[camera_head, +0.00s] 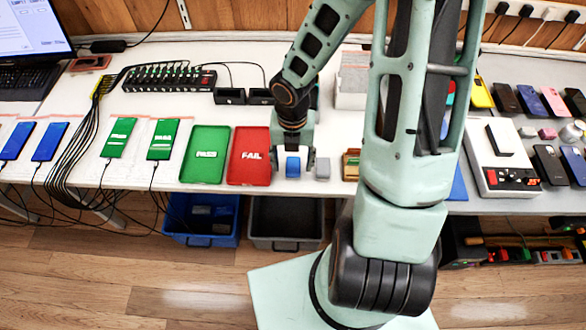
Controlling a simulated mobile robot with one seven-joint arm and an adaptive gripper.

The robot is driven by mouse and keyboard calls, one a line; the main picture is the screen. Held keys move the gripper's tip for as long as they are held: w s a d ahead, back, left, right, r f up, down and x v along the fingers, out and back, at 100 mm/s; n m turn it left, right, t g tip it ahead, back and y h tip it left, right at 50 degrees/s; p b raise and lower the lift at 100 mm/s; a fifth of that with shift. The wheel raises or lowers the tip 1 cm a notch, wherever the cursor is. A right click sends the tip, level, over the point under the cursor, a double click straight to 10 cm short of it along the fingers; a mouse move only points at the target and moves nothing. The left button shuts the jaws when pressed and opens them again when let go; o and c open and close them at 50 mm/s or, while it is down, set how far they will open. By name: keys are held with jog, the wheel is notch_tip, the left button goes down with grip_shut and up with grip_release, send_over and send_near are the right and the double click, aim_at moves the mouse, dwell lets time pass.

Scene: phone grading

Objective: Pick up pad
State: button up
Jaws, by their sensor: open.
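A small blue block (292,167), perhaps the pad, is on the white bench near its front edge, right of the red FAIL tray. A small grey block (322,168) lies just to its right; I cannot tell for certain which one is the pad. My gripper (293,158) points down at the blue block and is open. Its fingers appear to be on either side of the blue block's back part, which the gripper hides. I cannot tell whether they touch it.
The red FAIL tray (249,156) and green PASS tray (205,154) lie close to the left. A blue bin (202,240) and a dark bin (286,244) stand under the bench. My arm hides part of the bench to the right; phones lie beyond it.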

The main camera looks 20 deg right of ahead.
aim_at(293, 169)
jog(key=f, duration=0.2)
jog(key=f+b, duration=0.1)
jog(key=w+f, duration=0.1)
jog(key=f, duration=0.1)
jog(key=shift+d+f+b, duration=0.25)
jog(key=shift+f+b, duration=0.05)
jog(key=shift+b, duration=0.05)
jog(key=shift+c, duration=0.3)
jog(key=c, duration=1.2)
jog(key=shift+r, duration=0.1)
